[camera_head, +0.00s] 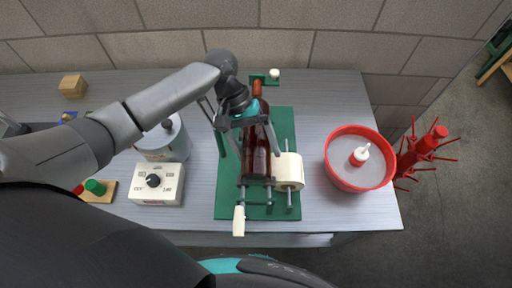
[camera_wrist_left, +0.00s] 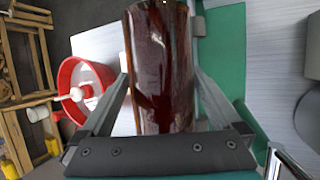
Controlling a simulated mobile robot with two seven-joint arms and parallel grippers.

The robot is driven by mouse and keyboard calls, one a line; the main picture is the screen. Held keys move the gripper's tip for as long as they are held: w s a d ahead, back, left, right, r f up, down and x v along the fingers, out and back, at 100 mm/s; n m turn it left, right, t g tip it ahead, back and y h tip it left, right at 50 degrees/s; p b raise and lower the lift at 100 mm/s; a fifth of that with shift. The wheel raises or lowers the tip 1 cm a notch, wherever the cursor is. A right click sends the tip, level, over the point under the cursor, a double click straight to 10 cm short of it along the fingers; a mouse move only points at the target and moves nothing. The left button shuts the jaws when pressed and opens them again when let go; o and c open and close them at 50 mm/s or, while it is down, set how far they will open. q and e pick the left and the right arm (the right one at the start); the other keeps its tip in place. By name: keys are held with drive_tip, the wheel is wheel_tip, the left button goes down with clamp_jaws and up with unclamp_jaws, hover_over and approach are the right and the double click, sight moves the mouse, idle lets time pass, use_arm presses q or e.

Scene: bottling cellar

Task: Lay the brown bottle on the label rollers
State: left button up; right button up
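The brown bottle (camera_head: 257,160) lies on its side along the label rollers (camera_head: 266,194), over a green base (camera_head: 229,200). Its neck points to the back wall and its base end is nearest me. My left gripper (camera_head: 258,153) is over the bottle's body, with one finger on each side. The fingers look spread, with a small gap at the right one. The left wrist view shows the bottle (camera_wrist_left: 160,70) between the two fingers; contact at the tips is hard to tell. My right gripper is in neither view.
A cream label roll (camera_head: 290,171) sits right of the bottle, a pale handle (camera_head: 239,221) at the front. A red tub (camera_head: 329,172) and red bottle tree (camera_head: 425,148) stand to the right. A grey pot (camera_head: 160,145) and dial box (camera_head: 157,184) stand to the left.

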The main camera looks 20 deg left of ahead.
use_arm(q)
drive_tip(key=shift+s+a+f, duration=0.1)
drive_tip(key=shift+s+f, duration=0.05)
drive_tip(key=shift+f, duration=0.05)
drive_tip(key=v, duration=1.5)
drive_tip(key=shift+r, duration=0.25)
